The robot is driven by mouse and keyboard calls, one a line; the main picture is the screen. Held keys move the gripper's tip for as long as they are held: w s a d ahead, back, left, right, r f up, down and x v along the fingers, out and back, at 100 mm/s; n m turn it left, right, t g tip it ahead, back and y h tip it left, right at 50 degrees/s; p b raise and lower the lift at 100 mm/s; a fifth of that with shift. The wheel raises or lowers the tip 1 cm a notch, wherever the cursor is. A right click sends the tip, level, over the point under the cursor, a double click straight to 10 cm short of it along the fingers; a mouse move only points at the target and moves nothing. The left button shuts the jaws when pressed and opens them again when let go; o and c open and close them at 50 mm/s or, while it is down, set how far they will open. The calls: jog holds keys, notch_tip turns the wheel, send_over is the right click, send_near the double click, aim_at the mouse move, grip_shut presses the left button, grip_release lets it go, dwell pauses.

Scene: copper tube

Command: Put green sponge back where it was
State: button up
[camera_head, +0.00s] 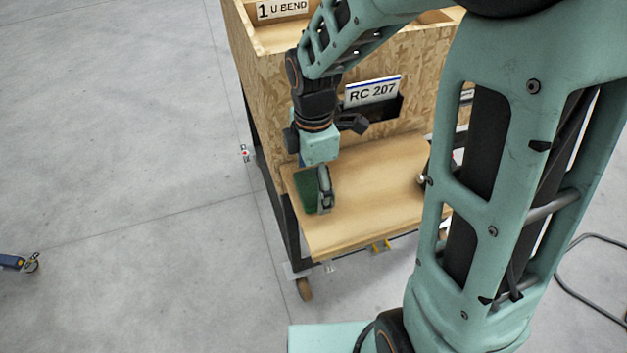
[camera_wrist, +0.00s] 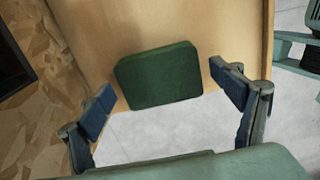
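The green sponge (camera_head: 306,190) is at the left end of the wooden shelf, partly covered by my gripper (camera_head: 319,187) in the head view. In the wrist view the sponge (camera_wrist: 158,76) is a dark green block with rounded corners, close to the shelf's edge. My gripper (camera_wrist: 166,88) is open there, with one blue-padded finger on each side of the sponge. A gap shows between the sponge and each finger. I cannot tell whether the sponge rests flat on the shelf.
The wooden shelf (camera_head: 375,190) is mostly bare to the right of my gripper. Behind it stands a chipboard crate (camera_head: 262,100) with an "RC 207" label (camera_head: 372,90) and a dark slot. The grey floor (camera_head: 120,150) is open to the left.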

aim_at(313, 185)
notch_tip(313, 185, up, 12)
jog(key=shift+r+p, duration=0.2)
jog(key=shift+p, duration=0.15)
dwell(0.5)
